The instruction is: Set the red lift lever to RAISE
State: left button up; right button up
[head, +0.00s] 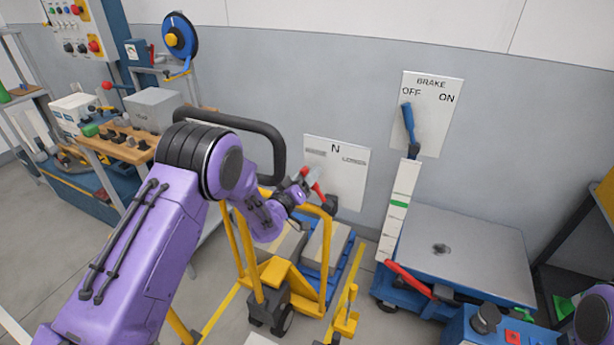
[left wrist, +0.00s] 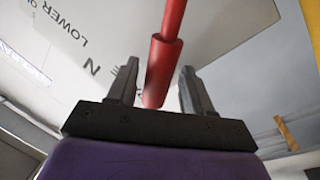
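The red lift lever (head: 317,187) stands in front of a white plate (head: 350,178) marked N, with its black base (head: 330,203) at the lower right. In the head view it leans up and to the left. The plate has smaller side labels. In the left wrist view one reads LOWER; I cannot read RAISE. My left gripper (head: 304,180) is at the lever's upper end. In the left wrist view its two black fingers (left wrist: 158,80) are apart, with the red grip (left wrist: 164,65) between them and a gap on each side. My right gripper is not in view.
A BRAKE plate (head: 428,110) with a blue lever (head: 409,125) hangs to the right. A yellow pallet truck (head: 280,275) stands below my left arm. A grey-topped lift table (head: 465,255) stands at the right, a cluttered workbench (head: 125,145) at the left.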

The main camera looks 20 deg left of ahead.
pick_arm(q)
jog(key=shift+s, duration=0.1)
jog(key=s+a+f+b, duration=0.1)
jog(key=s+b, duration=0.2)
jog(key=s, duration=0.7)
jog(key=shift+a, duration=0.35)
jog(key=shift+f, duration=0.1)
